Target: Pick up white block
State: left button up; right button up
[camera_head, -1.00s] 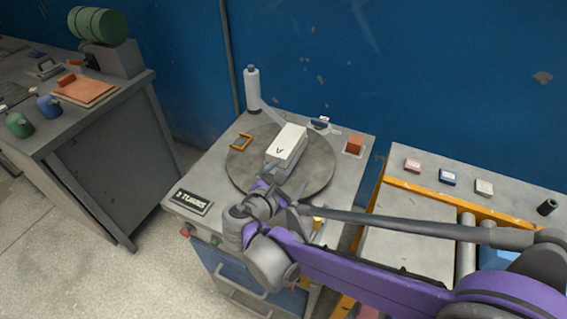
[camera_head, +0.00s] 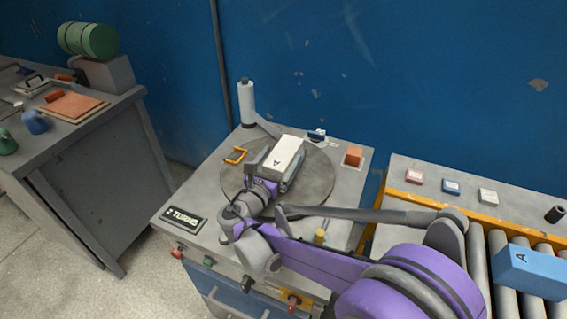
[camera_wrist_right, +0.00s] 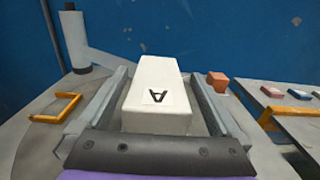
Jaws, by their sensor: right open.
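In the wrist view the right gripper (camera_wrist_right: 160,85) is open, and narrow gaps show between the fingers and the block. My left gripper is not in view.
An orange bracket (camera_head: 235,155) lies on the turntable's left edge. A grey-white roller post (camera_head: 246,103) stands behind it. An orange block (camera_head: 354,155) is at the back right. A blue block (camera_head: 530,270) lies on the rollers at right.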

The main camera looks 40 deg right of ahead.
aim_at(284, 151)
jog(key=x, duration=0.3)
jog(key=shift+w+d+f, duration=0.15)
jog(key=shift+w+f, duration=0.05)
jog(key=shift+c, duration=0.2)
grip_shut()
